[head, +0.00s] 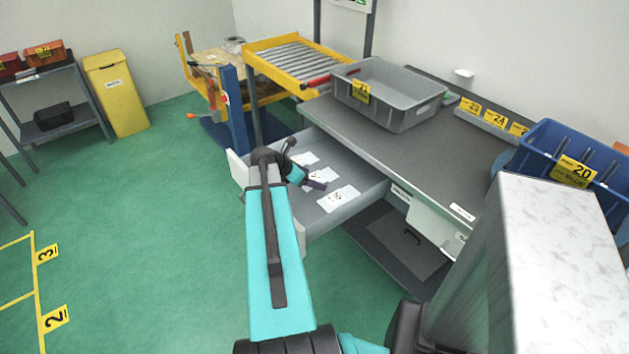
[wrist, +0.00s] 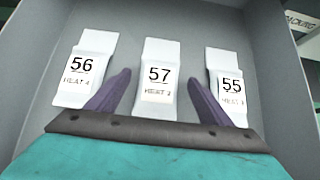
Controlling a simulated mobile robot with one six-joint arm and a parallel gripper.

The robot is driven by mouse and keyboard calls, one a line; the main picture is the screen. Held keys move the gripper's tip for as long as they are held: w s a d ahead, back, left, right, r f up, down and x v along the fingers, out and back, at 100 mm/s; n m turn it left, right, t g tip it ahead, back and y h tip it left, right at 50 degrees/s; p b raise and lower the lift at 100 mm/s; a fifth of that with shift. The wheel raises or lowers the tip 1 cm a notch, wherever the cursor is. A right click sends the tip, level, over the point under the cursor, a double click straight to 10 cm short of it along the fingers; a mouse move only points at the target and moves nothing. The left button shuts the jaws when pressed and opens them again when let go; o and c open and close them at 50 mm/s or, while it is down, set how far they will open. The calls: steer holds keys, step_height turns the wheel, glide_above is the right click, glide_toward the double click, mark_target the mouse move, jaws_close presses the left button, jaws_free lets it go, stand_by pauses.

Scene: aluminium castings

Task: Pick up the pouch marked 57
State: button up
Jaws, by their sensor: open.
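The pouch marked 57 (wrist: 158,80) is a flat white packet lying in the open drawer (head: 345,215), in the middle of a row of three in the wrist view. My gripper (wrist: 155,92) is open, its two purple fingers on either side of the lower part of this pouch. I cannot tell the height of the fingers above it. In the head view my gripper (head: 310,182) is inside the drawer and partly covers the pouches.
Pouch 56 (wrist: 80,70) lies to the left and pouch 55 (wrist: 228,85) to the right, each close to a finger. The drawer walls enclose the space. The grey worktop (head: 400,150) with a grey bin (head: 410,112) overhangs the drawer's back.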

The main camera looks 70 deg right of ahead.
steer(key=c, duration=1.2)
steer(key=shift+o, duration=0.2)
steer(key=shift+r, duration=0.15)
step_height(320, 180, up, 10)
steer(key=shift+b, duration=0.4)
